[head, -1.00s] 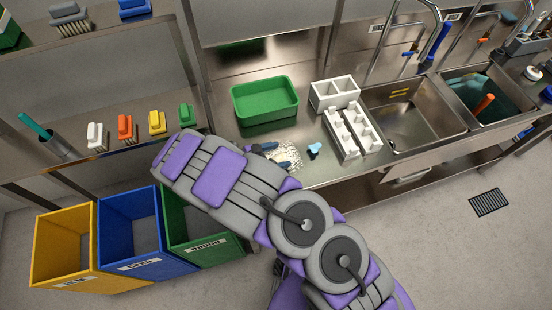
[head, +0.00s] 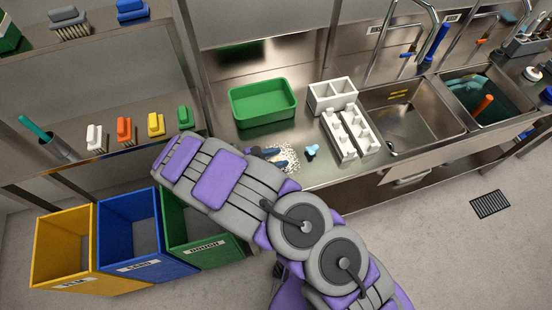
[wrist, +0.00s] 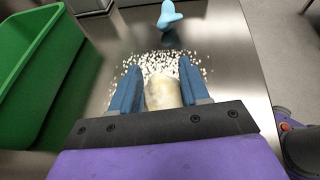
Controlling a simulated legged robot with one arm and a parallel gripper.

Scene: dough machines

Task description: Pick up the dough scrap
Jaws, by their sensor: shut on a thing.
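My gripper (wrist: 157,85) has its two blue fingers on either side of the dough scrap (wrist: 162,93), a pale cream lump, in the wrist view. It is shut on the scrap, low over the steel counter. White crumbs (wrist: 152,63) lie scattered on the counter just beyond and around the fingers. In the head view my gripper (head: 278,158) shows only in part beside the crumbs (head: 287,160), as my arm covers much of it. The scrap cannot be made out there.
A light blue tool (wrist: 168,15) stands just beyond the crumbs. A green tub (head: 263,103) is close on the left, and white divided trays (head: 345,128) are to the right. Yellow, blue and green bins (head: 203,240) stand on the floor at left. Sinks (head: 420,112) lie at right.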

